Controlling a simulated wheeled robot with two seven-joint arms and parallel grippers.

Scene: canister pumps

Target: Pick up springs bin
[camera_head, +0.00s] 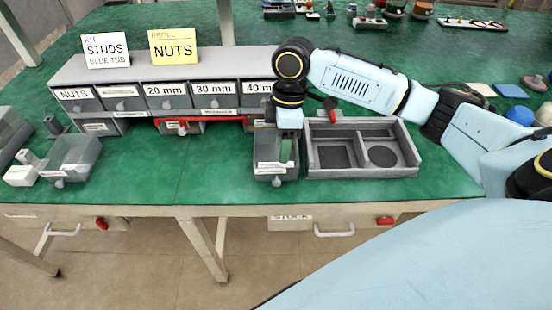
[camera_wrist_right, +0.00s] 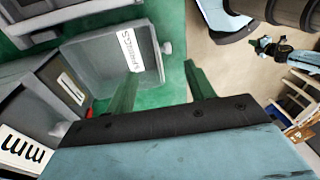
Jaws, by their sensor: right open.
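The springs bin (camera_head: 263,172) is a small grey open bin on the green tabletop, below my right gripper in the head view. The right wrist view shows the springs bin (camera_wrist_right: 105,60) with a white label reading SPRINGS on one wall. My right gripper (camera_head: 288,150) is open and points down over the bin. In the wrist view its two green fingers (camera_wrist_right: 162,68) are apart, one overlapping the label-side wall's near corner and one beyond that wall. I cannot tell whether they touch the bin. My left gripper is not in view.
A grey compartment tray (camera_head: 410,172) stands just right of the bin. A grey rack of labelled drawers (camera_head: 120,90) stands behind and left, with a red frame (camera_head: 222,123) below. The table's front edge is close; tabletop between is clear.

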